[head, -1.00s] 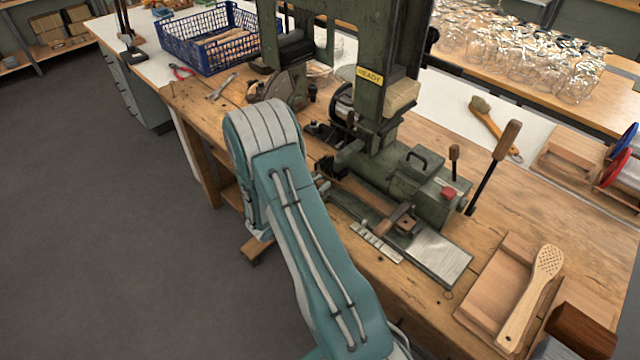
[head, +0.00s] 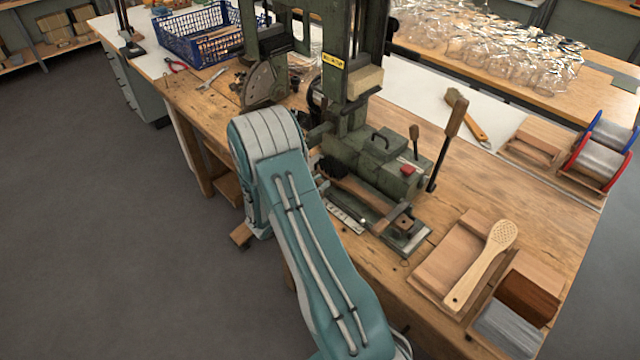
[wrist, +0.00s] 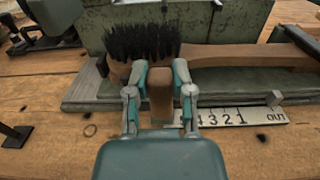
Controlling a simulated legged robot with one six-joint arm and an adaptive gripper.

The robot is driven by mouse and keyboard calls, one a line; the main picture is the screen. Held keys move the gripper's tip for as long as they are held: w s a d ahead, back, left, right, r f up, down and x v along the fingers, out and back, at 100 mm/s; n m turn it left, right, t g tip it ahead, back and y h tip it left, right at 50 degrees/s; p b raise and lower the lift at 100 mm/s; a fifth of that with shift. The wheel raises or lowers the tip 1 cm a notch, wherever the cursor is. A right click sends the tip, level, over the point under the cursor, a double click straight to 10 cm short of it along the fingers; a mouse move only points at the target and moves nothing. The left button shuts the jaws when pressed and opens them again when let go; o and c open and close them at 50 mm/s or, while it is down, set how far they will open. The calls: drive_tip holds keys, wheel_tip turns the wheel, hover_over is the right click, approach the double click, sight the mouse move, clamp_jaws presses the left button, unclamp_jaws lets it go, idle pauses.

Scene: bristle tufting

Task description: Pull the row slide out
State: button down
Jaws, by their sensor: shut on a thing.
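In the wrist view my gripper (wrist: 160,88) is shut on an upright wooden handle (wrist: 161,95), one finger on each side. Behind it lies a wooden brush with dark bristles (wrist: 142,42), its long handle running right along the grey metal slide bed (wrist: 85,95). A number scale (wrist: 235,117) ending in "OUT" lies in front, with a small metal block (wrist: 277,97) near that word. In the head view the brush (head: 362,190) lies at the front of the green tufting machine (head: 362,150). My arm hides most of the gripper there.
A wooden tray (head: 432,283) with a pale perforated paddle (head: 484,262) sits right of the machine. A tall wooden-handled lever (head: 446,140) rises beside it.

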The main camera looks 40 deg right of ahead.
drive_tip(key=shift+s, duration=0.2)
drive_tip(key=shift+c, duration=2.4)
unclamp_jaws()
drive_tip(key=shift+d, duration=0.1)
drive_tip(key=a, duration=1.2)
drive_tip(key=shift+s, duration=0.4)
drive_tip(key=shift+f, duration=0.1)
